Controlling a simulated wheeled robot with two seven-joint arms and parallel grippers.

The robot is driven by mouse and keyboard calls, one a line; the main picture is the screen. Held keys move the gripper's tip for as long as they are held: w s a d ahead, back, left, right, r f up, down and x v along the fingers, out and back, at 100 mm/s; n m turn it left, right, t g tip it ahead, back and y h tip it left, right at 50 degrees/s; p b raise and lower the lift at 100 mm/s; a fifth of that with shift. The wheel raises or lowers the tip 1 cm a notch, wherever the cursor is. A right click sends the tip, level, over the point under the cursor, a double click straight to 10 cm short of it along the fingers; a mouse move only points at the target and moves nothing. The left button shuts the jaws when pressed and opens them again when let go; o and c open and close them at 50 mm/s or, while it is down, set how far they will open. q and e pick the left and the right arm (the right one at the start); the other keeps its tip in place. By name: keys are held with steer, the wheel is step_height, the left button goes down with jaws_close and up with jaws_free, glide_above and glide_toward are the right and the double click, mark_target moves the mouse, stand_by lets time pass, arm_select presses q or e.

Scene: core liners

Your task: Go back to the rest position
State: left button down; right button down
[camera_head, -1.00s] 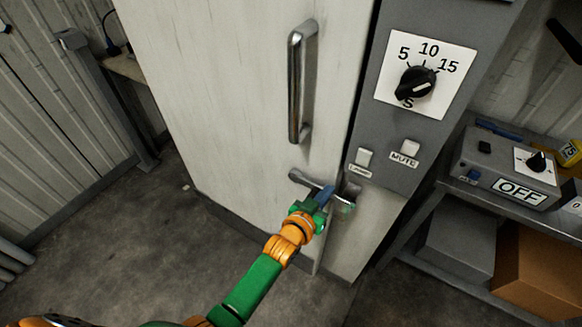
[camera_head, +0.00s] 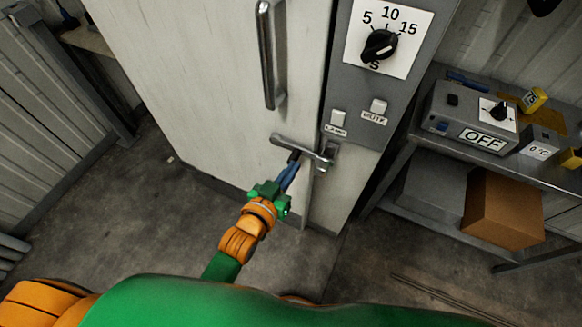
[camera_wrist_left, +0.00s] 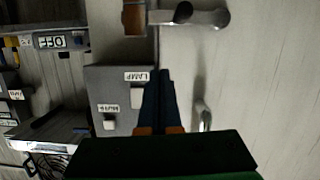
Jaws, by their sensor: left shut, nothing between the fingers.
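My left gripper (camera_head: 292,165) is shut and empty. Its blue fingers point up at the cabinet door, just below the grey latch lever (camera_head: 290,141); I cannot tell whether the tips touch it. In the left wrist view the shut fingers (camera_wrist_left: 158,90) point up the picture, with the latch lever (camera_wrist_left: 190,17) beyond them. The latch bridges the seam between the white door (camera_head: 200,90) and the grey control panel (camera_head: 352,95), and the door looks closed. My right gripper is not in view.
A long chrome handle (camera_head: 266,60) stands out from the door. The panel carries a black dial (camera_head: 379,46). At the right a metal shelf (camera_head: 400,160) holds a grey OFF box (camera_head: 460,115) and a cardboard box (camera_head: 503,208).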

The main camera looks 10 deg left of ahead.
arm_select(q)
steer(key=s+a+f+g+y, duration=0.15)
steer(key=s+f, duration=0.25)
steer(key=f, duration=0.4)
steer(key=s+a+f+g, duration=0.3)
steer(key=s+f, duration=0.1)
steer(key=f, duration=0.3)
steer(key=s+a+f+g+y, duration=0.1)
steer(key=s+a+f+g, duration=0.15)
steer(key=f, duration=0.55)
steer(key=s+a+f+g, duration=0.2)
steer(key=s+f, duration=0.1)
steer(key=s, duration=0.4)
steer(key=s+a+f+g+y, duration=0.1)
steer(key=s+a+f+g, duration=0.1)
steer(key=s, duration=0.5)
steer(key=s+a+f+g+y, duration=0.1)
steer(key=s+a+f+g, duration=0.1)
steer(key=s+f, duration=0.3)
steer(key=s+a, duration=0.1)
steer(key=s, duration=0.1)
steer(key=shift+s, duration=0.4)
steer(key=shift+a+y, duration=0.1)
steer(key=shift+y, duration=0.15)
